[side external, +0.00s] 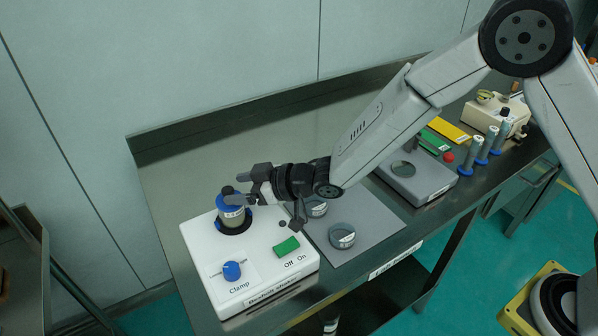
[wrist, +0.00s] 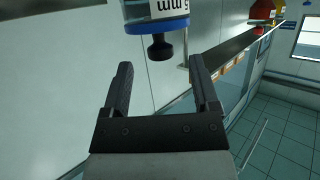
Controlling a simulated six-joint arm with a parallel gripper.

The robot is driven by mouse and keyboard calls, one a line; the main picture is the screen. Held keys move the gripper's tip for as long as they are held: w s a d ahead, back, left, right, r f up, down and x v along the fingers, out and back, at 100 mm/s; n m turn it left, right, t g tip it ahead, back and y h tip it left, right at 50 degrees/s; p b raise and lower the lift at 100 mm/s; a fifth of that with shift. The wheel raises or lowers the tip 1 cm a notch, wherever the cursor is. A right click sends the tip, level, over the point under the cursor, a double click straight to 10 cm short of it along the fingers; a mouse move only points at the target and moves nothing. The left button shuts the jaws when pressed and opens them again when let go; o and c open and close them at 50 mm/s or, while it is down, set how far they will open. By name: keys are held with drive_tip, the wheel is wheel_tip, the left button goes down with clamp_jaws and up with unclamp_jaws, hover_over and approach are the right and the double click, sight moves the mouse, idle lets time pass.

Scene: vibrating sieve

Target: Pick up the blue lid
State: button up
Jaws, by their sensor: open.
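The blue lid (side external: 229,203) with a black knob sits on top of the sieve stack (side external: 234,217), which stands upright in the white shaker. My gripper (side external: 240,188) comes in sideways from the right, level with the lid and knob. In the wrist view my gripper (wrist: 160,64) is open and empty. The blue lid (wrist: 158,25) and its black knob show there just beyond the fingertips, between the finger lines. I see no contact with the knob. Part of the stack is cut off at the top of the wrist view.
The shaker (side external: 207,247) has a blue clamp knob (side external: 232,270) and a green switch (side external: 286,246). Round grey pieces (side external: 342,236) lie on a grey mat right of it. A scale (side external: 417,178) and blue-based tubes (side external: 473,153) stand farther right. The bench behind the shaker is clear.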

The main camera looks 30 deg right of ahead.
sight(230, 190)
drive_tip(key=shift+x, duration=2.5)
clamp_jaws()
